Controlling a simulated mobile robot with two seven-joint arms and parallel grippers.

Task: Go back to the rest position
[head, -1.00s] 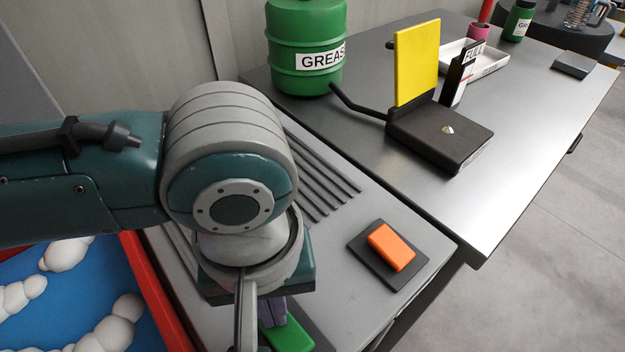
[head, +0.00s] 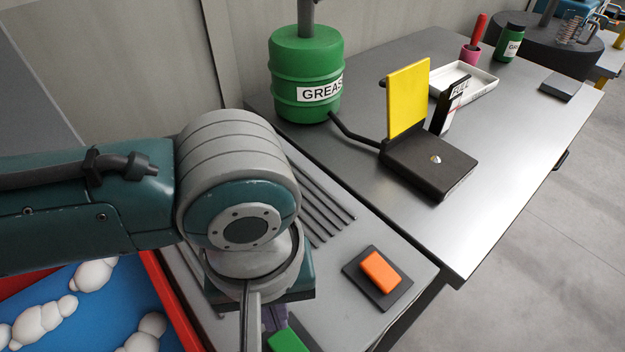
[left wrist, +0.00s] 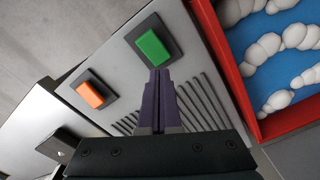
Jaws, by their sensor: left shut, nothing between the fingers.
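My left gripper (left wrist: 158,76) has its two purple fingers together with nothing between them. It points at the side of a green block (left wrist: 154,48) on a dark pad; I cannot tell whether it touches the block. In the head view the fingers (head: 274,318) show only partly under my own wrist, and the green block (head: 288,341) is cut by the bottom edge. An orange block (head: 380,272) lies on its own dark pad (head: 356,273) to the right; it also shows in the left wrist view (left wrist: 90,94). My right gripper is not in view.
A green grease drum (head: 306,75) stands behind my arm. A black device (head: 430,163) with a yellow plate (head: 408,98) and side lever stands on the metal table (head: 500,150). A red-rimmed blue tray (head: 85,310) with white lumps lies left. The table's front right is clear.

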